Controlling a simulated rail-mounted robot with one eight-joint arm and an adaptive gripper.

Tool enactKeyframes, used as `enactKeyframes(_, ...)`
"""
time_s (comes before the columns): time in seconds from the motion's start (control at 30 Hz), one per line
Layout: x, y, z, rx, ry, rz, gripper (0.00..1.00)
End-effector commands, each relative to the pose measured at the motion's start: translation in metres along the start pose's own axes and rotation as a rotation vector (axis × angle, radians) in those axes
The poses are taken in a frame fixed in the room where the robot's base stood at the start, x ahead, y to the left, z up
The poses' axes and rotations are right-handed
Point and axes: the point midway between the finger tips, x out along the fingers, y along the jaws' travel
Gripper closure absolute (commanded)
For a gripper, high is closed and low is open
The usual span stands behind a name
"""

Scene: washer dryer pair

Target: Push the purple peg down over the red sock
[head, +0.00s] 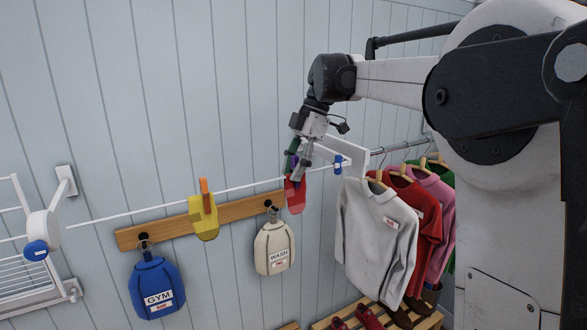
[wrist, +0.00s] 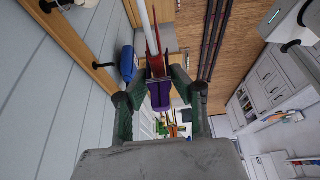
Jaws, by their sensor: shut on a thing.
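The red sock (head: 296,197) hangs on the white line, right of a yellow sock (head: 204,222). My gripper (head: 295,172) is right above the red sock, pointing down, and is shut on the purple peg, which it mostly hides in the head view. In the wrist view the purple peg (wrist: 160,94) is between the green fingers of my gripper (wrist: 159,92). The red sock (wrist: 153,62) lies right at the peg's far end, under the line. I cannot tell how far the peg sits over the sock.
An orange peg (head: 205,186) holds the yellow sock on the line (head: 130,211). Behind are a wooden rail (head: 160,228), a blue GYM bag (head: 156,285) and a beige WASH bag (head: 273,248). Shirts (head: 378,225) hang close on the right.

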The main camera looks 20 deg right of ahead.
Motion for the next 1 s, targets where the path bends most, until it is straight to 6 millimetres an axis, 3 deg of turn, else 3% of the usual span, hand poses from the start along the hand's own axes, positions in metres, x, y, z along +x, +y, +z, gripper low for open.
enactKeyframes(0.47,0.0049,0.0,0.002,0.0,0.0,0.0,1.0)
enactKeyframes(0.5,0.0049,0.0,0.0021,0.0,0.0,0.0,0.73)
enactKeyframes(0.63,0.0049,0.0,0.0021,0.0,0.0,0.0,0.56)
enactKeyframes(1.0,-0.0013,0.0001,0.0023,0.0,0.0,0.0,0.56)
